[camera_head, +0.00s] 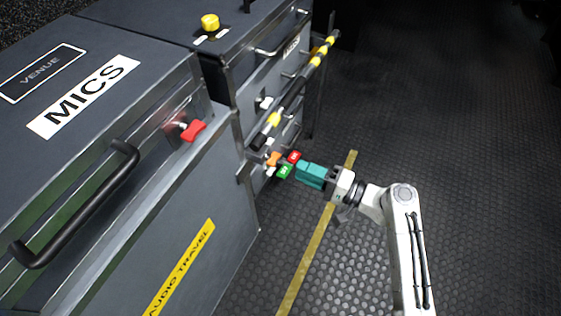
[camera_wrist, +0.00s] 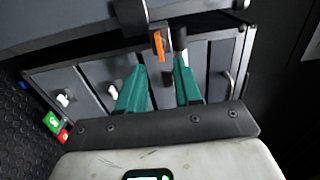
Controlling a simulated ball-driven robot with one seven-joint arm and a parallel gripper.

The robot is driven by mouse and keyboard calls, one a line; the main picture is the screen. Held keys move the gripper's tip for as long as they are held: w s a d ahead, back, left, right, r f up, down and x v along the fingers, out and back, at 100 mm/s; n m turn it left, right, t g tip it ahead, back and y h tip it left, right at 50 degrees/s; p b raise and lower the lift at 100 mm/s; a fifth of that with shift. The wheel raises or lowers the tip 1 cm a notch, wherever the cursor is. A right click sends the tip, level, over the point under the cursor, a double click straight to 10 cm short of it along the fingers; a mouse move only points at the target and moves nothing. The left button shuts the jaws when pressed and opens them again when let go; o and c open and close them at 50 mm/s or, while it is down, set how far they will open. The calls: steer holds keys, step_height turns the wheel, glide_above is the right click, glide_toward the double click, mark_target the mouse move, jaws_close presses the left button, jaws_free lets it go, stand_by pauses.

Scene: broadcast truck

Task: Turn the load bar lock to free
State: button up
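The load bar (camera_head: 299,88), black with yellow bands, runs along the fronts of the cases. At its near end is an orange lever (camera_head: 273,159), which I take to be the lock. A red tag (camera_head: 294,157) and a green tag (camera_head: 285,171) sit beside it. My gripper (camera_head: 303,169) points at this end from the right, its teal fingers close to the tags. In the wrist view the fingers (camera_wrist: 158,64) are apart and empty. The orange lever (camera_wrist: 158,46) shows upright just beyond the fingertips, between them; contact is not visible.
A grey case marked MICS (camera_head: 85,95) stands at the left, with a black handle (camera_head: 75,205) and a red latch (camera_head: 193,131). A second case behind bears a yellow knob (camera_head: 210,22). The dark studded floor (camera_head: 440,130) with a yellow line (camera_head: 312,245) is clear at the right.

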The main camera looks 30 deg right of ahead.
mark_target(272, 158)
steer(key=x, duration=0.7)
steer(key=shift+a+b, duration=0.2)
steer(key=shift+b, duration=0.15)
steer(key=shift+w, duration=0.1)
jaws_close()
